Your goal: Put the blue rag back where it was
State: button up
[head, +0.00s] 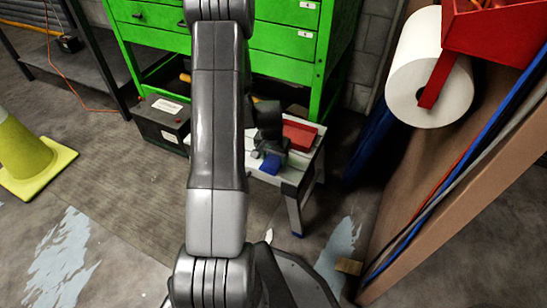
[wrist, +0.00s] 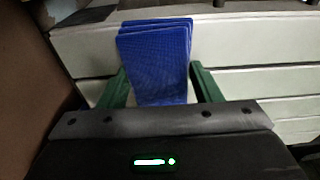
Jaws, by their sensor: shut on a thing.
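The blue rag (wrist: 155,62) is a folded, layered blue cloth in the wrist view. It sits between the two green fingers of my gripper (wrist: 160,88), which is shut on it. In the head view the blue rag (head: 270,165) shows as a small blue patch at my gripper (head: 268,150), over the front left part of a small white slatted bench (head: 308,165). The light slats fill the background of the wrist view. I cannot tell whether the rag touches the bench top. My arm hides part of the bench in the head view.
A red object (head: 300,134) lies on the bench, behind the gripper. A black box (head: 160,120) stands to the left, by the green cabinet (head: 285,40). A yellow-green cone (head: 25,155) is at far left. A brown panel (head: 450,190) with a paper roll (head: 430,80) stands at right.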

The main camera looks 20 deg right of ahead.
aim_at(272, 161)
jog(key=o, duration=1)
jog(key=shift+f, duration=0.1)
jog(key=shift+o, duration=0.2)
notch_tip(272, 161, up, 12)
jog(key=s+a+p, duration=0.1)
jog(key=p, duration=0.3)
